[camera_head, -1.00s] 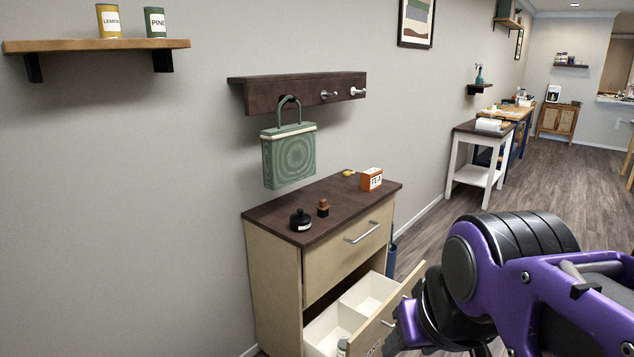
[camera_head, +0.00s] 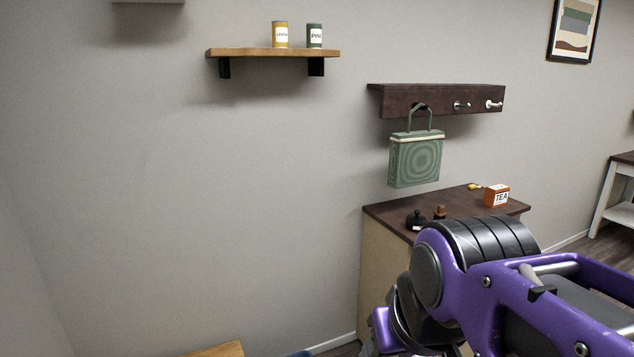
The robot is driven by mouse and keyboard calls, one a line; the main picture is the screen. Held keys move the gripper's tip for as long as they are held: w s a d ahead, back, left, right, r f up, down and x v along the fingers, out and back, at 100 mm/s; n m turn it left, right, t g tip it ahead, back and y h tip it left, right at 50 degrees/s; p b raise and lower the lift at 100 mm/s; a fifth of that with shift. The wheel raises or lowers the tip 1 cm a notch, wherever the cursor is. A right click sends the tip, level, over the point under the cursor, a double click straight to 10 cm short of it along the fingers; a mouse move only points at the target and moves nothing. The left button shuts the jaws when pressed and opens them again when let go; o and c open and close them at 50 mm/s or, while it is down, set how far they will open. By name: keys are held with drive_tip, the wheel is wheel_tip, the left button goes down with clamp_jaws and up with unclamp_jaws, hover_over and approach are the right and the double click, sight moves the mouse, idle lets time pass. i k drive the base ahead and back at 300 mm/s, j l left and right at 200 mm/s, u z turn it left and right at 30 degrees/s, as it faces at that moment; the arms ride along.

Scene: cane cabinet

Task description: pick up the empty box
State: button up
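An orange box with a white label reading TEA (camera_head: 497,196) stands upright on the dark top of the cabinet (camera_head: 384,208), near its back right. Whether it is empty cannot be told from here, and no other box shows clearly. My purple and black arm fills the lower right and hides most of the cabinet's front. The arm's far end runs down to the bottom edge of the picture, left of and well below the tea box. My gripper's fingers do not show.
A black bottle (camera_head: 416,219) and a small brown-topped item (camera_head: 440,212) stand on the cabinet, with a yellow item (camera_head: 474,187) behind. A green bag (camera_head: 415,160) hangs from the dark hook rail (camera_head: 436,100). A wooden shelf (camera_head: 272,53) holds two cans. A wooden edge (camera_head: 222,350) shows at the bottom.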

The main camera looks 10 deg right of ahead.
sight(495, 195)
drive_tip(key=l+u, duration=0.1)
drive_tip(key=u, duration=0.6)
drive_tip(key=l+u, duration=0.15)
drive_tip(key=u, duration=0.15)
drive_tip(key=l, duration=1.4)
drive_tip(key=k+l, duration=0.15)
drive_tip(key=l, duration=2.65)
drive_tip(key=k, duration=0.05)
